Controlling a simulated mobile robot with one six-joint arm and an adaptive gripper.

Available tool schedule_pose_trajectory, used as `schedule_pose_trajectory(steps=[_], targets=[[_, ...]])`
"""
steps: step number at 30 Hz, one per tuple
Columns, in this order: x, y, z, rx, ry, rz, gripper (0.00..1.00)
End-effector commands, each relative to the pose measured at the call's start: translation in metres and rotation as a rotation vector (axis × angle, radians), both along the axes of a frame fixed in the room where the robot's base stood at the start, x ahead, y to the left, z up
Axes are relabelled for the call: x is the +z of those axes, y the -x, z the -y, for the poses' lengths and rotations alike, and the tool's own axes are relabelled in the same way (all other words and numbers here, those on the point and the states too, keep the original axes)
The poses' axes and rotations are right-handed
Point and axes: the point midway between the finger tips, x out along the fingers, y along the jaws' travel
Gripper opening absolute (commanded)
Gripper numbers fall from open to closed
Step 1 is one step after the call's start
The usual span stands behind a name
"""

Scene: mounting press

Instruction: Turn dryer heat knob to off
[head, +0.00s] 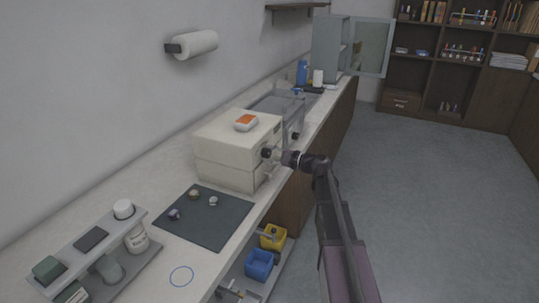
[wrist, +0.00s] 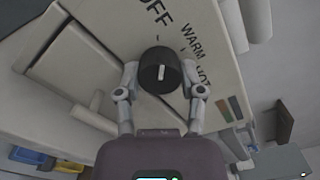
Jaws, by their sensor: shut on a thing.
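The dryer is a cream box (head: 222,160) on the counter, and its front panel also fills much of the wrist view (wrist: 110,45). Its heat knob (wrist: 160,70) is black and round with a short white line, near upright in the wrist view. The printed word OFF lies above the knob, WARM to its upper right and HOT to its right. I cannot tell surely which mark the line points to. My gripper (wrist: 160,80) is shut on the knob, one finger on each side. In the head view my gripper (head: 275,156) reaches the dryer's front from the right.
An orange and white item (head: 245,121) lies on the dryer. A dark mat (head: 205,228) with small pieces lies nearer on the counter. Blue (head: 259,265) and yellow (head: 272,238) bins are on a lower shelf. An open-doored cabinet (head: 330,45) stands farther back. The floor at right is clear.

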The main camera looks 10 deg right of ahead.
Motion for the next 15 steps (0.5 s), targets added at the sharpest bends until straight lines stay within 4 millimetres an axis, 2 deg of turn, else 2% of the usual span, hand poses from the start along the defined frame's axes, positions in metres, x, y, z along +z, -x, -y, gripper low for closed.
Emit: schedule_pose_trajectory(steps=[6, 15], targets=[[0.0004, -0.0005, -0.0005, 0.000, 0.069, 0.098, 0.03], [0.0004, -0.0007, -0.0005, 0.000, 0.105, 0.147, 0.03]])
